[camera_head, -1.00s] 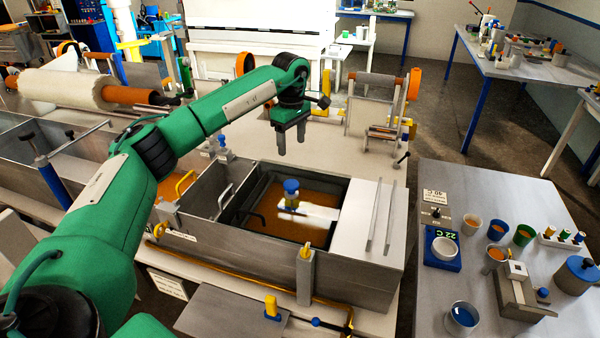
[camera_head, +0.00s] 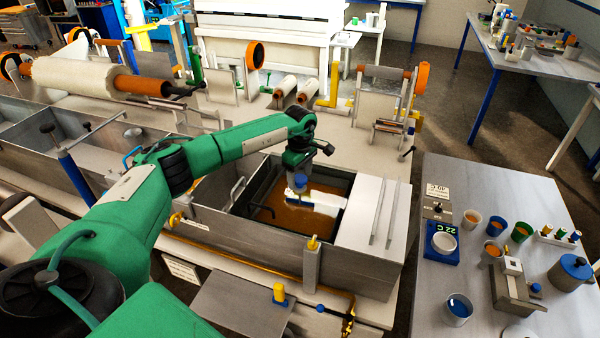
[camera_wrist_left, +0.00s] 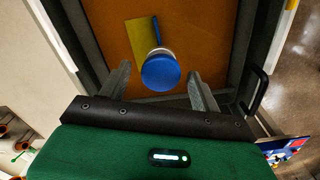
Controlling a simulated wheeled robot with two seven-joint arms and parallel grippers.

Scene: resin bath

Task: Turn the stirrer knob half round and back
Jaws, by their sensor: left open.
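The blue round stirrer knob (camera_head: 300,182) stands over the orange-brown resin bath (camera_head: 275,214), beside a pale flat piece (camera_head: 325,201). My left gripper (camera_head: 298,172) points down at the knob, its fingers partly overlapping it in the head view. In the left wrist view the knob (camera_wrist_left: 161,73) appears centred between the two open fingertips (camera_wrist_left: 159,69), with a visible gap on both sides. I cannot tell whether the fingertips reach down around it. My right gripper is out of view.
The metal tank wall (camera_head: 240,232) surrounds the bath, with a white cover (camera_head: 362,215) at its right. A grey post with a yellow top (camera_head: 311,262) stands in front. A side table (camera_head: 500,185) with cups and a blue scale (camera_head: 443,243) is at the right.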

